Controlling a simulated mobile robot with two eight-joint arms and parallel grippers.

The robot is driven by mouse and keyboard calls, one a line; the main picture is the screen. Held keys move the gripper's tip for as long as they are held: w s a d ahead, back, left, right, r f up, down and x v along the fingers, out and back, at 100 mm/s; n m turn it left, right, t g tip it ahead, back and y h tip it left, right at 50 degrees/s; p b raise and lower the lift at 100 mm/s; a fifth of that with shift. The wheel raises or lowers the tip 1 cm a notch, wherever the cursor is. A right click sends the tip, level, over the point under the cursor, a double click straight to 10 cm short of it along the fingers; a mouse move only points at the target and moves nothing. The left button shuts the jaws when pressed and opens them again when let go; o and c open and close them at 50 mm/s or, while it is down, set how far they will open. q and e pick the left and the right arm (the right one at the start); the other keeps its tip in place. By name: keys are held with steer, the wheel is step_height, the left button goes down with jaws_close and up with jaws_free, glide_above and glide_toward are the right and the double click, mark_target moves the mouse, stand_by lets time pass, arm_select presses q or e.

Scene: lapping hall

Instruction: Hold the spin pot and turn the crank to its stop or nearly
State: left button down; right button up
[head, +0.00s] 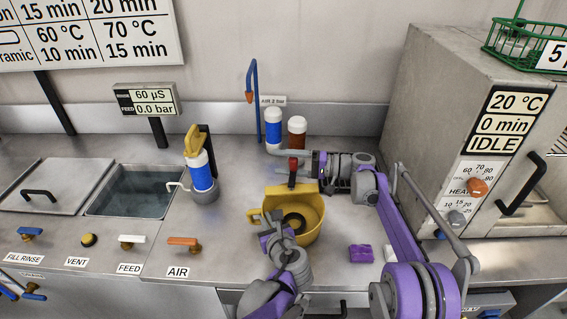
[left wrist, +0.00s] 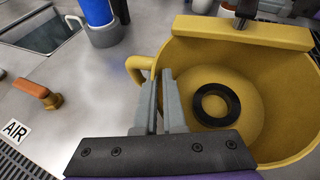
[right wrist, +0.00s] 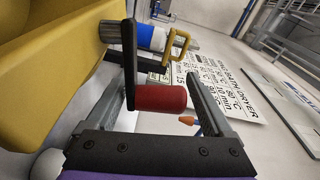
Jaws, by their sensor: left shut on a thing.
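The yellow spin pot (head: 312,205) stands on the steel bench; it fills the right of the left wrist view (left wrist: 285,105). A black ring (left wrist: 217,104) lies inside it. The crank's black arm (right wrist: 130,62) and red knob (right wrist: 160,97) are at the pot's top; the knob also shows in the head view (head: 293,163). My left gripper (head: 268,228) is shut on the pot's wall beside its side handle (left wrist: 140,65). My right gripper (right wrist: 160,95) is open, its fingers on either side of the red knob with space around it.
A blue-and-white bottle (head: 201,172) in a grey holder stands left of the pot. Blue (head: 273,130) and brown (head: 297,132) bottles stand behind. A water basin (head: 130,190) is further left, an oven (head: 440,90) right. A purple block (head: 361,253) lies on the bench at right.

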steer(key=s+d, duration=0.1)
steer(key=d, duration=1.1)
steer(key=shift+s+r, duration=0.15)
steer(key=shift+s, duration=0.1)
steer(key=shift+c, duration=0.3)
steer(key=shift+c, duration=1.6)
steer(key=a+m+g, duration=0.2)
steer(key=a+m, duration=1)
steer(key=m, duration=0.4)
steer(key=shift+w+m+g+y, duration=0.3)
steer(key=shift+w+g, duration=0.1)
